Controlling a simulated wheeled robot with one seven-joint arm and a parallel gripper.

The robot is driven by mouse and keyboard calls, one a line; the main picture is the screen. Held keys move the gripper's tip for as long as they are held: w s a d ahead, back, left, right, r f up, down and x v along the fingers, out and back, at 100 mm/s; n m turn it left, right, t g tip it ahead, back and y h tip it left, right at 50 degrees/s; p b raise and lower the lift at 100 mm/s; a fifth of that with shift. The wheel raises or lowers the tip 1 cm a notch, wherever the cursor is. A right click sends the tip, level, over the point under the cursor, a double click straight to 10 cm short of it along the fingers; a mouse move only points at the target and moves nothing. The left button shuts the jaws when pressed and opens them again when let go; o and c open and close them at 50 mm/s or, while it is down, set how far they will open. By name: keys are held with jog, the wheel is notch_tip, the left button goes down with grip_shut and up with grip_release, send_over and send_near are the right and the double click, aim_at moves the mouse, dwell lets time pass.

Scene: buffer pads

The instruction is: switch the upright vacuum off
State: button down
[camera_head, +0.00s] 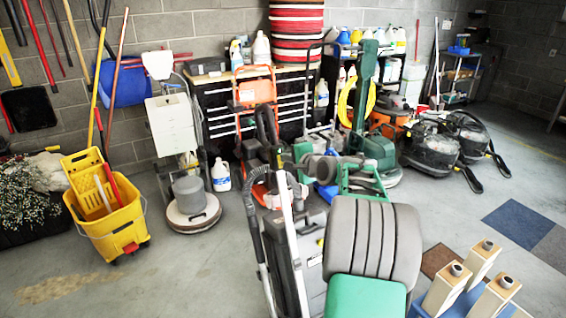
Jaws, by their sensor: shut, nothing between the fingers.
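A grey upright vacuum (312,250) stands at the lower middle. Its dark hose and pale tubes run along its left side. A large grey ridged shape with a green front covers part of its right side, and its foot is cut off by the lower edge. I cannot make out its switch or whether it is on. I cannot pick out my gripper in this view.
A yellow mop bucket (112,215) and a floor buffer (192,205) stand at the left. An orange machine (255,92), a green scrubber (378,150) and dark canister vacuums (432,146) stand behind. Pale posts (478,262) rise at the lower right.

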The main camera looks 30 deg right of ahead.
jog(key=shift+w+f, duration=0.15)
jog(key=shift+w, duration=0.3)
dwell(0.5)
jog(key=shift+v, duration=3)
